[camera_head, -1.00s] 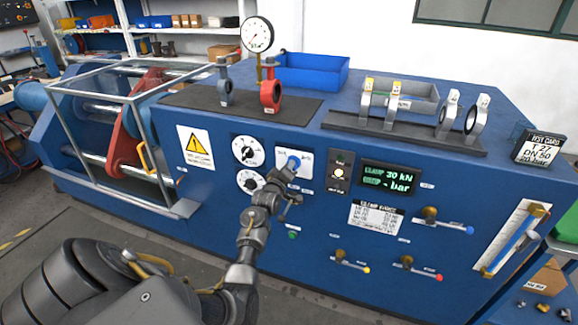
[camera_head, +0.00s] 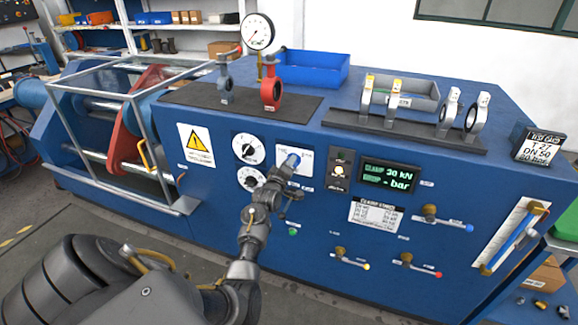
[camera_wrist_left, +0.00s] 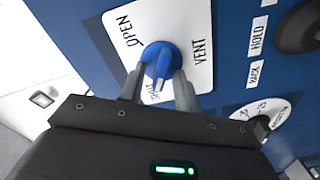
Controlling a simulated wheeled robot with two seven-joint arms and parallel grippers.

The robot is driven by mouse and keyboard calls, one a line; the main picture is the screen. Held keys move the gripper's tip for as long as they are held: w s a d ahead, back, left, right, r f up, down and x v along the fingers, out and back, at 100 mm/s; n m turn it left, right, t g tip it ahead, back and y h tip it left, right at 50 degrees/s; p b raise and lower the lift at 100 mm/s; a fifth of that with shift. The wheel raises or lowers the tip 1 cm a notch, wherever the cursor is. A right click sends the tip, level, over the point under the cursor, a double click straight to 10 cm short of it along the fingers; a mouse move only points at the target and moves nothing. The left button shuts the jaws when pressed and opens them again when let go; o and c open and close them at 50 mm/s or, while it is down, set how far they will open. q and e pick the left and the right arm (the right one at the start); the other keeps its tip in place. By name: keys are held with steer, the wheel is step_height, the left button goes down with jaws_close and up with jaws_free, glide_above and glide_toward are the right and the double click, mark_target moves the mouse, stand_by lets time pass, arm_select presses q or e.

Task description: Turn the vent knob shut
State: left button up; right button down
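The blue vent knob (camera_head: 292,160) sits on a white plate (camera_head: 304,157) on the blue bench front. In the left wrist view the knob (camera_wrist_left: 160,61) shows from close up, with OPEN to its upper left, VENT to its right and a partly hidden label, seemingly SHUT, below. Its raised grip runs roughly toward that lower label. My left gripper (camera_head: 288,184) is just below the knob in the head view. In the left wrist view its two fingers (camera_wrist_left: 159,80) are spread, one on each side of the knob's lower part; contact is unclear. My right gripper is not in view.
Two dials (camera_head: 248,149) sit left of the plate. A panel with a lit button (camera_head: 339,171) and a green display (camera_head: 389,177) are to its right. Lever valves (camera_head: 430,212) stick out lower right. A caged press (camera_head: 125,120) stands left.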

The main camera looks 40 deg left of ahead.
arm_select(q)
steer(key=b+v, duration=0.1)
steer(key=v, duration=0.9)
steer(key=shift+s+d, duration=0.2)
steer(key=shift+s, duration=0.15)
stand_by(0.3)
